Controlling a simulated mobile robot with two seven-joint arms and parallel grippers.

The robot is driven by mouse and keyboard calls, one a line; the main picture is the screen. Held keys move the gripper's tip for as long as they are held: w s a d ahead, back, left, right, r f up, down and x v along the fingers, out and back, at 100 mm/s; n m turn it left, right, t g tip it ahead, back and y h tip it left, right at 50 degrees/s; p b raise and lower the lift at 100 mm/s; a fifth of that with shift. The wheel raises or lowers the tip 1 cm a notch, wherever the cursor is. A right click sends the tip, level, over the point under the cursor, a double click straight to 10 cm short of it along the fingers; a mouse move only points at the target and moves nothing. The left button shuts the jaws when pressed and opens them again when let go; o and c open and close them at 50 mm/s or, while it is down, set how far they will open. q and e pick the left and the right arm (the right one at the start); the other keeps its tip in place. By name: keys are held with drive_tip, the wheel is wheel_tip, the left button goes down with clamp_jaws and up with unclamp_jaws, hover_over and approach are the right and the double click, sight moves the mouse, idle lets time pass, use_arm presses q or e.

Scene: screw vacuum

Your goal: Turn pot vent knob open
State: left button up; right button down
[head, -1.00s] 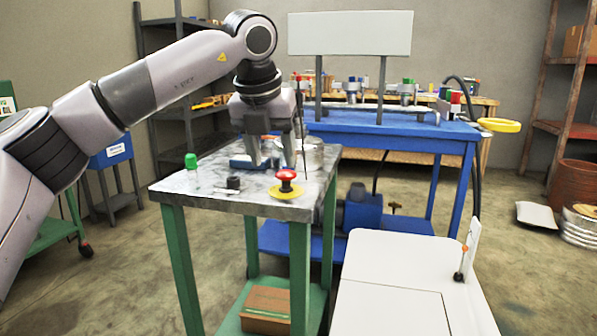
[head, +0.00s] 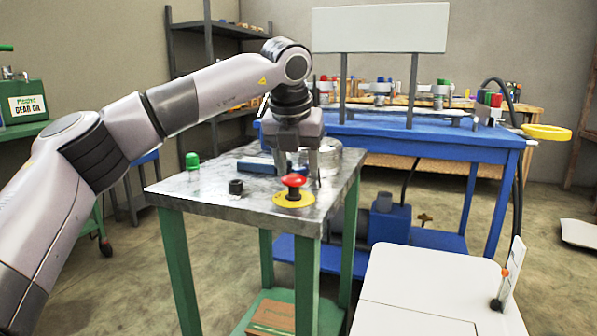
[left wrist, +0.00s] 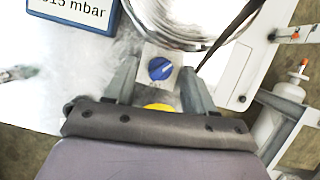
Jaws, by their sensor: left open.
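The blue vent knob (left wrist: 161,68) sits on a small white plate beside the shiny round pot (left wrist: 185,12) in the left wrist view. My left gripper (left wrist: 158,71) is open, one finger on each side of the knob, with visible space between fingers and knob. Whether the fingertips are level with the knob cannot be told. In the head view my left gripper (head: 297,175) points down over the metal-topped table, just behind the red button (head: 293,180), and the pot (head: 340,158) stands to its right. The knob is not clear there. My right gripper is not in view.
The red button's yellow base (left wrist: 158,107) lies close to the gripper. A blue mbar display box (left wrist: 75,14) is near the pot. A dark thin hose or rod (left wrist: 228,38) passes by the right finger. A green-capped item (head: 192,160) and a black cylinder (head: 236,187) stand left.

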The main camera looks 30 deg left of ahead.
use_arm(q)
drive_tip(key=shift+w+f, duration=0.1)
drive_tip(key=shift+f, duration=0.05)
clamp_jaws()
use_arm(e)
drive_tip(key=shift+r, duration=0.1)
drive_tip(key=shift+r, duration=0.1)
